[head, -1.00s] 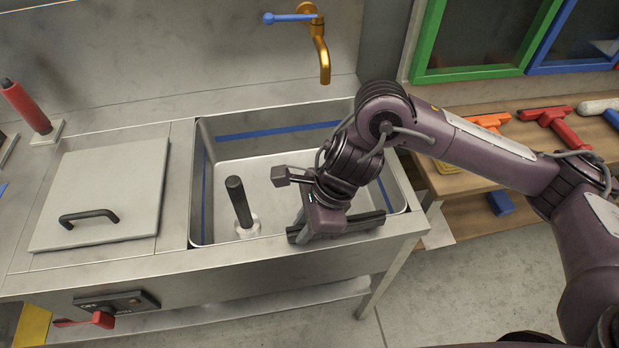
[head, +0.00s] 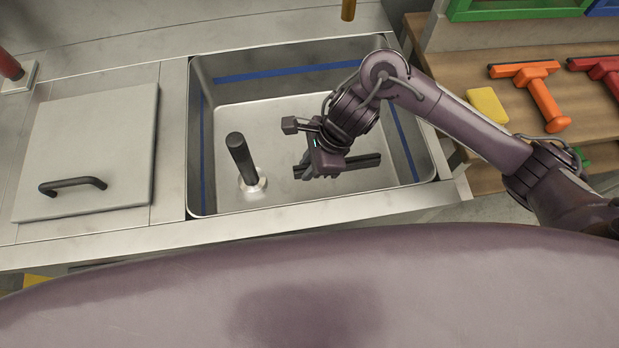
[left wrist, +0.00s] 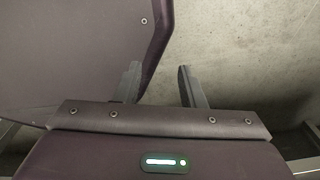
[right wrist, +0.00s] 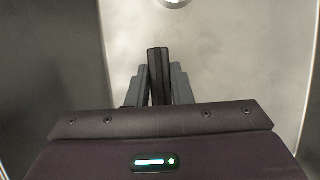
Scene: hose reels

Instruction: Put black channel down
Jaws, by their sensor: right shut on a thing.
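The black channel (head: 364,161) is a dark straight bar. In the head view it lies level across the right part of the sink basin. My right gripper (head: 325,172) is shut on it near its middle, and my wrist hides part of it. In the right wrist view the channel (right wrist: 158,75) stands between the two fingers (right wrist: 158,95), with the basin floor behind it. I cannot tell whether the channel touches the floor. My left gripper (left wrist: 158,85) shows only in the left wrist view; its fingers are apart with nothing between them.
The metal sink (head: 290,110) has a blue line around its inner walls. A black upright post (head: 240,158) on a white base stands in the basin, left of the channel. A lid (head: 90,150) with a black handle covers the left side. A wooden bench (head: 480,75) holds orange and red squeegees.

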